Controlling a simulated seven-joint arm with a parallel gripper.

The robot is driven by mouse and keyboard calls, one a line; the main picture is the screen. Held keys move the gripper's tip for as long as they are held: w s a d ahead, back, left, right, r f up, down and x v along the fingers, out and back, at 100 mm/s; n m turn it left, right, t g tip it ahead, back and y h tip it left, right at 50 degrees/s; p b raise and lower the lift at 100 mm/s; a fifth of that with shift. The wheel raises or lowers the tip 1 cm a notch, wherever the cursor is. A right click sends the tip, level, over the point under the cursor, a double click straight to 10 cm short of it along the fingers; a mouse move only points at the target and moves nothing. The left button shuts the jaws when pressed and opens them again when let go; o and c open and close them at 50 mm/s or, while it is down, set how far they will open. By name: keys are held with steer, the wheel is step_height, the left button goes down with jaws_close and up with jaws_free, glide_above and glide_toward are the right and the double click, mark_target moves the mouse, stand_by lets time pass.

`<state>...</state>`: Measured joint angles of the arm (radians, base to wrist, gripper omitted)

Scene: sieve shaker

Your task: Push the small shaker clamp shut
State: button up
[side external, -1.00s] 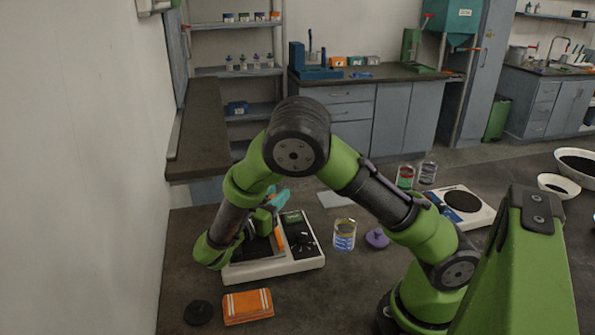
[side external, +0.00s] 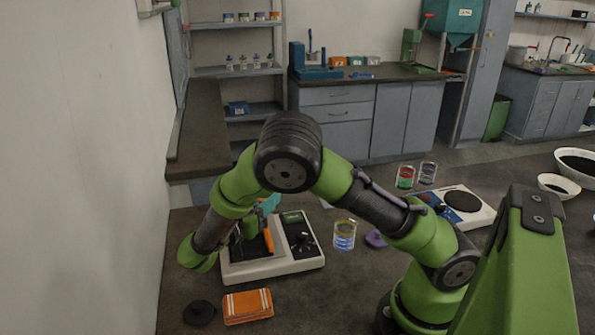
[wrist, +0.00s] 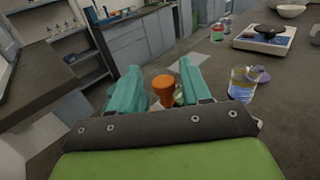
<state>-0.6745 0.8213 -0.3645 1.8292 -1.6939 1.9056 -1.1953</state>
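The white-based sieve shaker (side external: 300,267) stands on the bench in the side view, with a dark platform and a control panel with a black knob. An orange clamp part (side external: 268,241) shows upright near the middle of the shaker, just left of the panel. My gripper (side external: 264,208) has teal fingers and is over the shaker. In the wrist view the fingers of my gripper (wrist: 162,86) are apart, and the orange clamp's rounded end (wrist: 163,84) appears between them. Contact cannot be told. My arm hides part of the shaker's left side.
An orange cloth stack (side external: 247,306) and a black disc (side external: 199,312) lie in front of the shaker. A glass jar (side external: 344,236) and a purple object (side external: 375,239) stand to its right. A hotplate (side external: 466,207) is farther right.

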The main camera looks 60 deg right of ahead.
steer(key=shift+m+y, duration=0.7)
steer(key=shift+y, duration=0.1)
steer(key=s+a+f, duration=0.1)
steer(key=a, duration=0.2)
steer(key=s+a, duration=0.1)
steer(key=a, duration=0.2)
steer(key=s+a+f, duration=0.1)
steer(key=a, duration=0.2)
steer(key=shift+a+f, duration=0.2)
steer(key=shift+f, duration=0.1)
steer(key=s+m+g+y, duration=0.1)
steer(key=s+m+y, duration=0.8)
steer(key=m+y, duration=0.3)
steer(key=s+d+r+m+t+y, duration=0.2)
steer(key=r+m+t+y, duration=0.4)
steer(key=r, duration=0.7)
steer(key=shift+s+r+m+t, duration=0.4)
steer(key=shift+s+m+t, duration=0.25)
steer(key=shift+m+t, duration=0.55)
